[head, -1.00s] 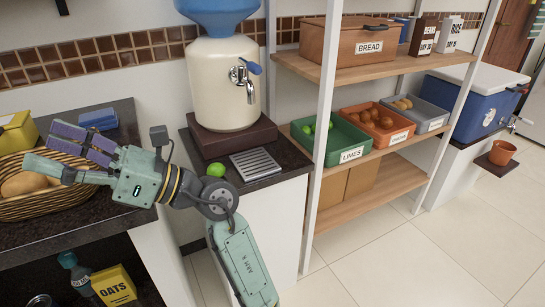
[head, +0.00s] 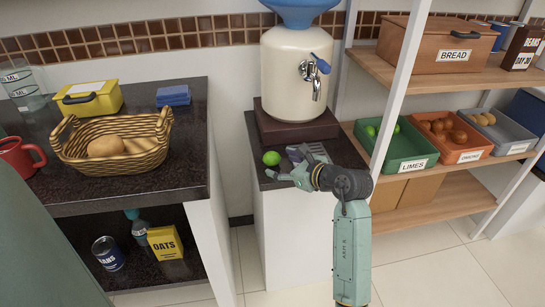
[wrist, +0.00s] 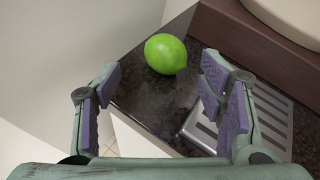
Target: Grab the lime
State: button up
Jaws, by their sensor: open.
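The lime (head: 272,158) is bright green and lies on the dark counter of the dispenser stand, near its left side. My gripper (head: 289,168) is just to the right of the lime in the head view. In the wrist view the lime (wrist: 166,54) sits ahead of the open, empty fingers (wrist: 160,100), roughly between their lines and beyond the tips. The fingers do not touch it.
The cream dispenser (head: 297,80) on its brown base (head: 290,125) stands behind the lime. A grey drip grate (wrist: 205,125) lies beside it. A basket with a potato-like item (head: 107,147) is on the left counter. A limes bin (head: 400,150) is on the right shelf.

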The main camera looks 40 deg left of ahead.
aim_at(275, 159)
jog(key=x, duration=0.1)
jog(key=p+x, duration=0.1)
jog(key=x, duration=0.1)
jog(key=p+x, duration=0.1)
jog(key=shift+w+a+r, duration=0.25)
jog(key=shift+w+a+f, duration=0.1)
jog(key=shift+a+f, duration=0.15)
jog(key=shift+a, duration=0.1)
jog(key=c, duration=1.3)
jog(key=shift+o, duration=0.2)
jog(key=shift+r, duration=0.1)
